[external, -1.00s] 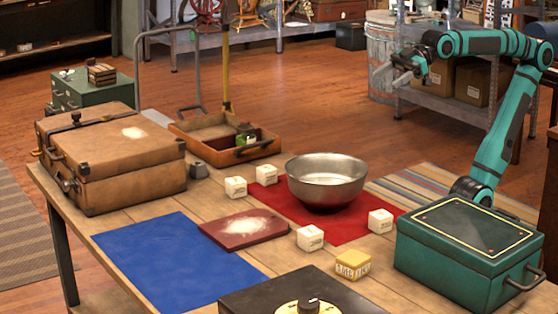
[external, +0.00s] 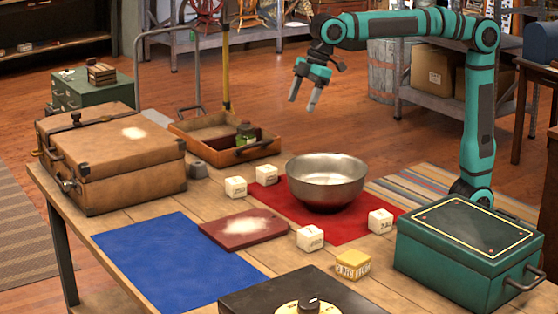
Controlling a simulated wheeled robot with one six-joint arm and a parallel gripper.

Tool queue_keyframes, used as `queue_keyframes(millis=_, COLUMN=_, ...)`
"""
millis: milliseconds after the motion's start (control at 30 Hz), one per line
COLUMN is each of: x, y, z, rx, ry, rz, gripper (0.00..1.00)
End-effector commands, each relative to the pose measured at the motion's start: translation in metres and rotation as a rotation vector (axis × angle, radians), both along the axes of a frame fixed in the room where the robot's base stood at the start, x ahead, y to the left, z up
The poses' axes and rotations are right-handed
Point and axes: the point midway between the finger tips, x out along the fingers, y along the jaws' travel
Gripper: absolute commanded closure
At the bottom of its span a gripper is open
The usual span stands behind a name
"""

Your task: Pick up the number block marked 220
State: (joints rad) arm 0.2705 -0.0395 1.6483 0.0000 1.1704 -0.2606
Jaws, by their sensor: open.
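Several cream number blocks are on the table. One block (external: 380,221) is on the red cloth's right part, right of the metal bowl. Another block (external: 310,238) is at the cloth's front left edge. Two more, a left block (external: 235,187) and a block beside it (external: 266,175), are left of the bowl. Their dark markings are too small to read surely, so I cannot tell which is 220. My gripper (external: 303,103) is open and empty, high above and behind the bowl, fingers pointing down, apart from all blocks.
A metal bowl (external: 327,184) stands on the red cloth (external: 345,235). A green box (external: 468,250) is at right, a yellow-topped block (external: 352,264) in front. A dark red board (external: 243,229), brown suitcase (external: 112,160) and wooden tray (external: 195,146) lie left. The blue cloth (external: 175,258) is clear.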

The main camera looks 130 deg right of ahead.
Motion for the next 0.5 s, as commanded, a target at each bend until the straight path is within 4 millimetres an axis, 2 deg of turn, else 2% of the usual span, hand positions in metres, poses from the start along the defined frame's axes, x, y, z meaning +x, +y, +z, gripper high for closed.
queue_keyframes(millis=33, x=0.011, y=-0.01, z=-0.007, rx=0.008, ry=0.039, rz=-0.003, gripper=0.32)
queue_keyframes(millis=200, x=0.036, y=-0.04, z=-0.029, rx=0.041, ry=0.171, rz=-0.006, gripper=0.32)
queue_keyframes(millis=500, x=0.06, y=-0.077, z=-0.056, rx=0.09, ry=0.329, rz=-0.006, gripper=0.32)
